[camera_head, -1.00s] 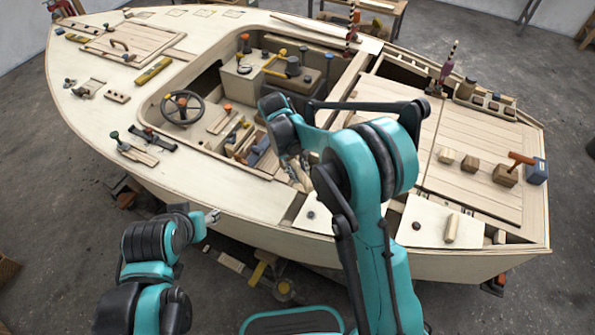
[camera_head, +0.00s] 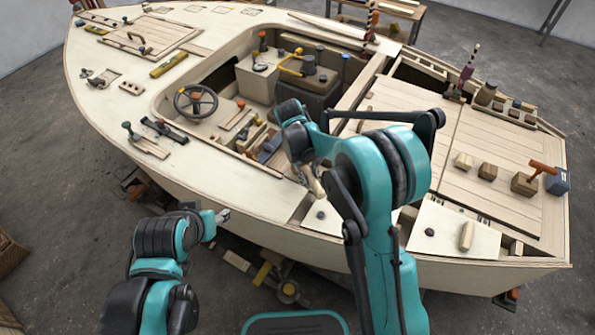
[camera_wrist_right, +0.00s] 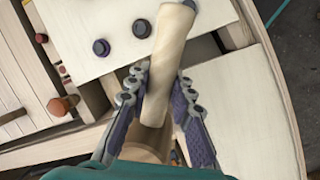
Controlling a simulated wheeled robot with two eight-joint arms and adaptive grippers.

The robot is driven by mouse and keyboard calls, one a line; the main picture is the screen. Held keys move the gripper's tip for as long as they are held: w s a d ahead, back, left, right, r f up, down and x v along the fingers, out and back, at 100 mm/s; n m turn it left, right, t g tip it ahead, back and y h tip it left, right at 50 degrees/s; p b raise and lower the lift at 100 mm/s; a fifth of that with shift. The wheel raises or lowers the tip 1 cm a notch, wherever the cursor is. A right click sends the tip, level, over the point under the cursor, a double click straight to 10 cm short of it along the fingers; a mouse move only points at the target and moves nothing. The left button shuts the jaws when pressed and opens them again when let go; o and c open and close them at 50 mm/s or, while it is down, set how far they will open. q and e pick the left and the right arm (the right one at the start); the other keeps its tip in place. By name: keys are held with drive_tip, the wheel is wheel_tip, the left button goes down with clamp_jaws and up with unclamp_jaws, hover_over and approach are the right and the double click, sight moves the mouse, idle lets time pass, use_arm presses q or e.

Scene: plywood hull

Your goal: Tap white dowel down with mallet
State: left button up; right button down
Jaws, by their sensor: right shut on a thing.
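My right gripper (camera_wrist_right: 158,103) is shut on a pale wooden cylinder (camera_wrist_right: 170,45), which sticks out past the fingers in the right wrist view. I cannot tell whether this is a mallet part or the white dowel. In the head view the right gripper (camera_head: 314,178) is over the near side deck of the boat, mostly hidden by its arm. Another pale cylinder (camera_head: 467,236) lies on a light panel at the right.
The plywood boat (camera_head: 110,85) fills the floor ahead. Dark knobs (camera_wrist_right: 101,48) sit on a panel near the right gripper. A steering wheel (camera_head: 195,103) and an open cockpit lie beyond. Small blocks (camera_head: 487,172) and a blue block (camera_head: 558,181) stand on the right hatch.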

drive_tip(key=shift+f, duration=0.95)
wheel_tip(320, 180, up, 5)
drive_tip(key=p, duration=0.3)
drive_tip(key=shift+r, duration=0.1)
use_arm(q)
drive_tip(key=shift+r, duration=0.9)
drive_tip(key=shift+f, duration=0.15)
use_arm(e)
drive_tip(key=shift+f, duration=0.25)
use_arm(q)
drive_tip(key=shift+w+f, duration=0.1)
drive_tip(key=shift+f, duration=0.05)
use_arm(e)
drive_tip(key=shift+w+a+g, duration=0.1)
drive_tip(key=shift+w+g, duration=0.05)
drive_tip(key=shift+g, duration=0.25)
drive_tip(key=shift+r, duration=0.1)
